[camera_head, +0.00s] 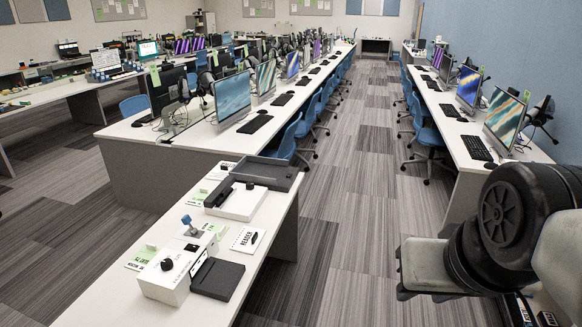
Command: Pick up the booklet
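No item can be told for sure as the booklet. On the near white table (95,310), a flat white card or booklet marked "READER" (248,240) lies near the right edge. A green and white printed card (140,258) lies at the left, partly hidden by a white box. Another such card (213,228) lies partly behind the box, and one more (221,171) lies farther back. My dark arm (505,220) fills the lower right, apart from the table. My gripper's fingers are not in view.
Computer desks (465,155) and blue chairs (428,137) line the aisle.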

